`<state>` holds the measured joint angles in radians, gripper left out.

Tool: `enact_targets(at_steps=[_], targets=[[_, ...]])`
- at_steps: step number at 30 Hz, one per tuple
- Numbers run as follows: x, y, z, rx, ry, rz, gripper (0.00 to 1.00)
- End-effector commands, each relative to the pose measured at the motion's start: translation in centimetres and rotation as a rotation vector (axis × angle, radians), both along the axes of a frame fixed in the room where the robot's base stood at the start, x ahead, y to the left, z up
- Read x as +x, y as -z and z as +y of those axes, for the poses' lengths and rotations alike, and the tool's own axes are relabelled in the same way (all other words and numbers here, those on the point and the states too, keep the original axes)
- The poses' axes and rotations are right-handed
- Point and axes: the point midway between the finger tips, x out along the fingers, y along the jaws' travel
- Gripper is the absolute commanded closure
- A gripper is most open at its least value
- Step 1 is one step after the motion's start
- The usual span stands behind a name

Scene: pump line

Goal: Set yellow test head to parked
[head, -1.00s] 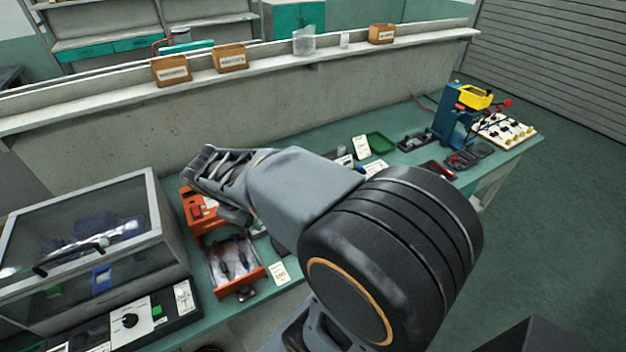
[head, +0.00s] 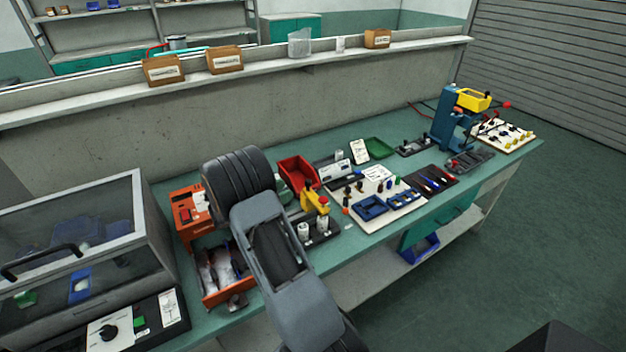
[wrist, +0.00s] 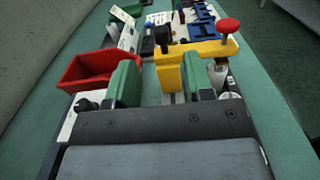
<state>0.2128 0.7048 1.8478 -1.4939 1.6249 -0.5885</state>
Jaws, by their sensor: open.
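The yellow test head (head: 315,201) stands on a dark base near the middle of the bench, and a red knob shows on it. In the wrist view the yellow head (wrist: 205,49) lies roughly level across the picture, with the red knob (wrist: 229,25) at its right end. My gripper (wrist: 160,80) is open, its two green fingers pointing at the head. A yellow part shows between the fingers, nearer the right one; I cannot tell if they touch. The right finger hides part of the head.
A red bin (head: 298,174) stands just behind the head, and pale cylinders (head: 304,231) stand in front. A white board with blue trays (head: 370,208) lies to the right. An orange unit with an open drawer (head: 226,293) and a clear-lidded cabinet (head: 85,235) are left.

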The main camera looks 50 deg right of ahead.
Motion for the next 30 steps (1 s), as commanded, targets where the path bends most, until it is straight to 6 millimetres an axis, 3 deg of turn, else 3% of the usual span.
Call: enact_targets(at_steps=[6,15,21,30], targets=[[-1.4,-0.2,-4.3,0.001,0.005,0.001,0.52],[-2.8,-0.1,-8.6,0.002,0.003,-0.002,0.52],[-3.2,0.0,-10.1,0.002,0.002,-0.002,0.52],[-3.3,0.0,-10.4,0.002,0.0,-0.002,0.52]])
